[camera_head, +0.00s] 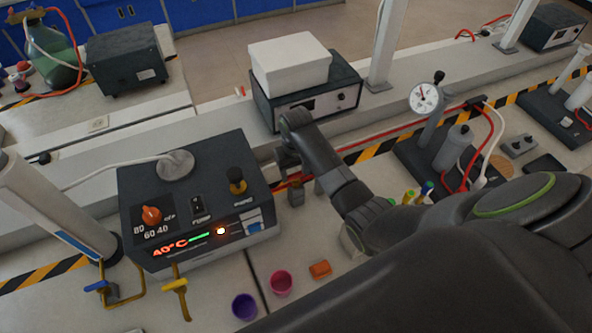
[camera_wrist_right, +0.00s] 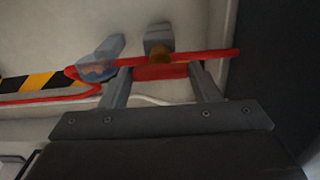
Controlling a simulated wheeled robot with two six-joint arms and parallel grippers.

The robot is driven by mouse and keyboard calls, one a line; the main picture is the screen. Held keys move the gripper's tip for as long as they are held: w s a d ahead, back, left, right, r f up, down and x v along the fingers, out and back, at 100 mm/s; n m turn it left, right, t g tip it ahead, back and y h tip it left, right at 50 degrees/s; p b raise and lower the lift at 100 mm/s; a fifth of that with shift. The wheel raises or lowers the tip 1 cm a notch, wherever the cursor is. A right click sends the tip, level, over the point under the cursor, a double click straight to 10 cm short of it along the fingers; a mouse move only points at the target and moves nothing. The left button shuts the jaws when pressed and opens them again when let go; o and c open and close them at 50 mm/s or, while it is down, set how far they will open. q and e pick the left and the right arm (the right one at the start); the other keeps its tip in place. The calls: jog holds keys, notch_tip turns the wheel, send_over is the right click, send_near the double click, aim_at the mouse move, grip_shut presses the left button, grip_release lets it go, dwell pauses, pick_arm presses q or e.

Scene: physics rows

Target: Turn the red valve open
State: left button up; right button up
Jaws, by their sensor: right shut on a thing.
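The red valve handle (camera_wrist_right: 150,66) is a long red bar lying across my right gripper's fingertips in the right wrist view, with a brass-coloured part (camera_wrist_right: 160,52) just beyond it. My right gripper (camera_wrist_right: 160,78) is shut on the handle; a red piece fills the gap between the two fingers. In the head view my right arm comes in from the right, and the right gripper (camera_head: 283,160) is beside the dark heater box. Only small bits of red show there, as the arm hides most of the valve. My left gripper is not in view.
The heater box (camera_head: 198,215) has an orange knob and reads 40°C. A blue-handled valve (camera_head: 95,286) and a yellow-handled valve (camera_head: 175,284) stand in front. Purple (camera_head: 244,306) and pink (camera_head: 281,282) cups and an orange piece (camera_head: 320,269) lie near my arm. A gauge (camera_head: 424,97) stands at right.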

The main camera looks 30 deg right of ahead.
dwell(0.6)
jog(key=o, duration=1)
jog(key=shift+w+r, duration=0.1)
